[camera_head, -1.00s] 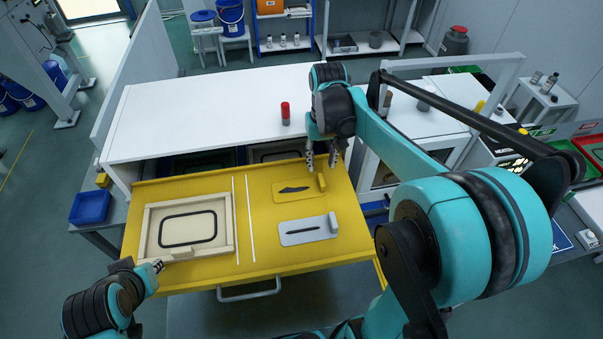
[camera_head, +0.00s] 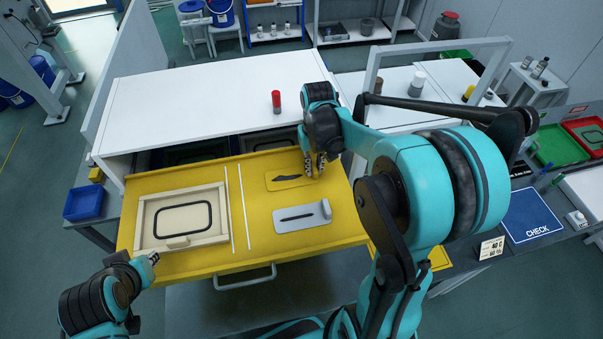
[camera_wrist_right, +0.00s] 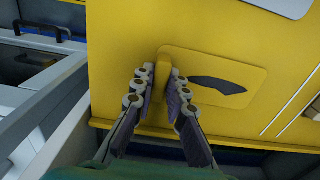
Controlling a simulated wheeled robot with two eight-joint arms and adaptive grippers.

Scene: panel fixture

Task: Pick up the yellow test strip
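The yellow test strip (camera_head: 284,181) is a flat yellow plate with a dark leaf-shaped mark, lying in the yellow drawer tray (camera_head: 240,262). It also shows in the wrist view (camera_wrist_right: 196,63), with its raised yellow tab (camera_wrist_right: 162,66) at one end. My right gripper (camera_head: 315,164) reaches down over that end. In the wrist view my right gripper's fingertips (camera_wrist_right: 160,75) stand on either side of the tab; whether both press on it is unclear. The head view hides the tab behind the fingers. My left gripper (camera_head: 153,259) is at the tray's lower left corner, its fingers too small to read.
A grey strip (camera_head: 297,217) with an upright tab lies just in front. A beige framed box (camera_head: 150,240) with a black ring fills the tray's left. The white worktop (camera_head: 210,100) overhangs behind, with a red-topped cylinder (camera_head: 276,101) on it. A grey frame post stands right.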

